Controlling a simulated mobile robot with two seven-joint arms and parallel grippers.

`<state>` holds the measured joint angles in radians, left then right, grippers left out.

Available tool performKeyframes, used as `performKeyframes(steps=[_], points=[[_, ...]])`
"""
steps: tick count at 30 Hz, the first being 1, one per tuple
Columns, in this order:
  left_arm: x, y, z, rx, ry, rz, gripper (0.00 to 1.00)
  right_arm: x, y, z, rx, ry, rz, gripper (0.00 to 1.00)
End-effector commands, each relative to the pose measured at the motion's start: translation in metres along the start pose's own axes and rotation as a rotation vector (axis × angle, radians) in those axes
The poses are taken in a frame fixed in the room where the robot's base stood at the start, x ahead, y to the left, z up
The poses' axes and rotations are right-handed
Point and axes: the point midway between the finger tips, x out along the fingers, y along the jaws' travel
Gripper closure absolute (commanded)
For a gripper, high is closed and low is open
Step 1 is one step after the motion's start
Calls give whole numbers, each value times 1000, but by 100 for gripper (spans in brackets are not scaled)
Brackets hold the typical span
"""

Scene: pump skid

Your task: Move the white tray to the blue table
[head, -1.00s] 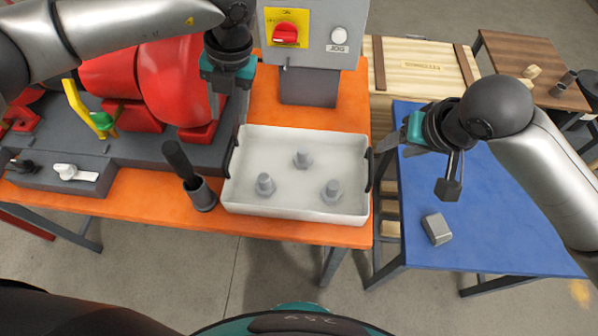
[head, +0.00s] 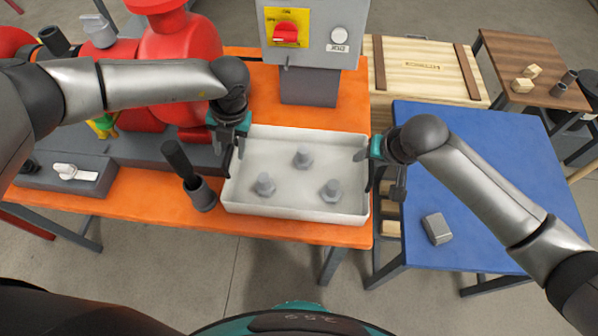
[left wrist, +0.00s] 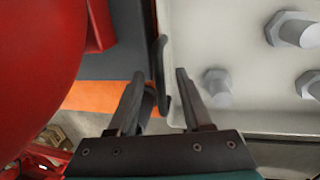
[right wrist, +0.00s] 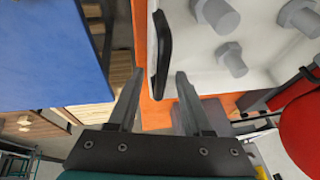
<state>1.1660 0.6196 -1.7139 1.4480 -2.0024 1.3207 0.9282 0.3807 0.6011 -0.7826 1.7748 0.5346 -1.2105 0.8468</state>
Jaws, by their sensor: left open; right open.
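The white tray (head: 275,202) sits on the orange table and holds several grey bolts (head: 303,157). It has a dark handle on each short side; the left wrist view shows the left handle (left wrist: 161,75) and the right wrist view shows the right handle (right wrist: 162,45). My left gripper (head: 236,150) is open above the tray's left side, its fingers to either side of the handle's line. My right gripper (head: 378,172) is open at the tray's right side, close to that handle. Neither gripper grips anything. The blue table (head: 500,190) stands to the right.
A grey block (head: 437,229) lies on the blue table's near left part; the rest of its top is clear. A dark-handled tool in a grey cup (head: 200,192) stands just left of the tray. A control box (head: 313,35) stands behind it.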

Motion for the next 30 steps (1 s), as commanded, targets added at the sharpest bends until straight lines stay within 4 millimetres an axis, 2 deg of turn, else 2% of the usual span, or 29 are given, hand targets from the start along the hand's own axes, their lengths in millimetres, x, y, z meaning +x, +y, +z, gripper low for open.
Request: performKeyframes(steps=[8,21,30], points=[[1,0,0,0,0,0,50,1,0,0,0,0,0,50],[0,0,0,0,1,0,100,0,0,0,0,-1,0,100],[0,0,0,-1,0,0,100,0,0,0,0,-1,0,100]])
